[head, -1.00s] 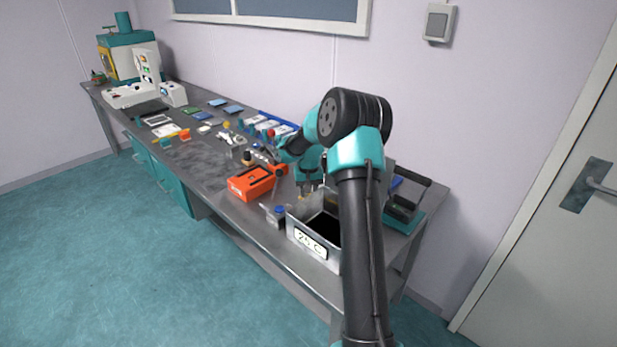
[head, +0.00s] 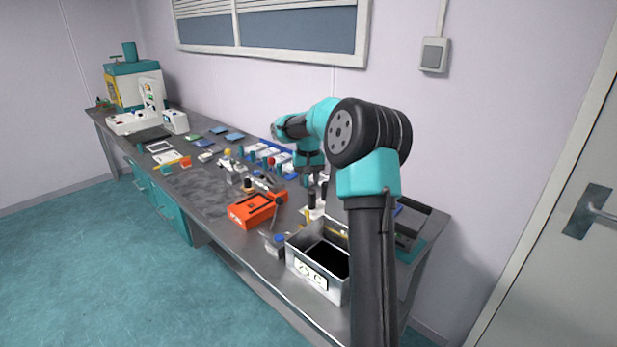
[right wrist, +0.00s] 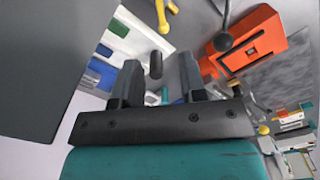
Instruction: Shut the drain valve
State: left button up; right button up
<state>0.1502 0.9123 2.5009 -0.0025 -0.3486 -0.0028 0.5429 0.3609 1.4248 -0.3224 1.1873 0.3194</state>
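A metal bath (head: 318,278) with an open top and a number display on its front stands at the near right of the bench. A small yellow lever (head: 308,216) shows at its back left corner; it looks like the drain valve handle, but I cannot be sure. A yellow lever (right wrist: 163,16) also shows at the top of the right wrist view, beyond my fingers. My right gripper (head: 317,197) points down behind the bath. In the right wrist view its fingers (right wrist: 160,82) are apart, with a dark rounded knob (right wrist: 155,65) showing between them. My left gripper is out of view.
An orange box (head: 252,212) lies left of the bath, with a blue-capped jar (head: 275,243) close by. Blue trays (head: 270,154) and several small tools crowd the back. The bench further left has clear patches.

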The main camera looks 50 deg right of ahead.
aim_at(308, 217)
jog(key=shift+r, duration=0.55)
jog(key=shift+w+d, duration=0.15)
notch_tip(308, 217, down, 17)
jog(key=shift+f, duration=0.2)
dwell(0.7)
grip_shut()
